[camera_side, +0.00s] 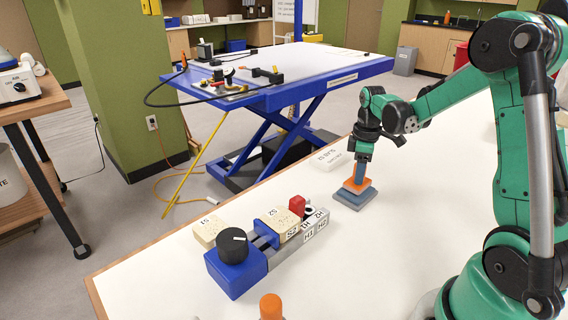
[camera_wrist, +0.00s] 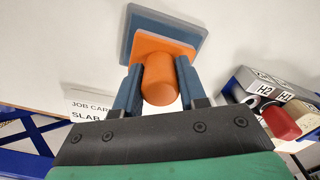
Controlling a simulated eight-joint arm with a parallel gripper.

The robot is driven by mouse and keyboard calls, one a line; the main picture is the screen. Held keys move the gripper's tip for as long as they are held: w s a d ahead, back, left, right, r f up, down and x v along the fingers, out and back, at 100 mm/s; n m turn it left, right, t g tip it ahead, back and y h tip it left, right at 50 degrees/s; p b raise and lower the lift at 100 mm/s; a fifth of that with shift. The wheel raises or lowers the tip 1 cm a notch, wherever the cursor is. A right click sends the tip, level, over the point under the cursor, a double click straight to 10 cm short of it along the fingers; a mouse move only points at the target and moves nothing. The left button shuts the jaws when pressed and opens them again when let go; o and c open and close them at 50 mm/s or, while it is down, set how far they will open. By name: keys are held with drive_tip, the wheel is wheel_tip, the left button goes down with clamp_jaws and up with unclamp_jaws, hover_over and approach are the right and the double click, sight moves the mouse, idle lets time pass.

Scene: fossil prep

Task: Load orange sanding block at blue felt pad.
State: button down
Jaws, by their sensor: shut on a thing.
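The orange sanding block (camera_side: 355,185) has a flat base and a round upright handle. My gripper (camera_side: 360,172) points down with its two fingers shut on that handle. The blue felt pad (camera_side: 350,203), a blue-grey square, lies on the white table directly under the block. The block's base is over the pad and looks level; whether it rests on the pad or hangs just above it I cannot tell. In the wrist view the block (camera_wrist: 163,50) sits between the fingers (camera_wrist: 160,75), and the pad (camera_wrist: 150,18) shows beyond its base, partly hidden.
A blue vise (camera_side: 234,270) with a black knob holds a tan slab (camera_side: 279,222), with a red piece (camera_side: 297,205) near it. Another tan slab (camera_side: 208,230) lies left. A white card (camera_side: 331,158) lies behind the pad. Table right of the pad is clear.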

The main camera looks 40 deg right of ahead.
drive_tip(key=shift+r, duration=3.1)
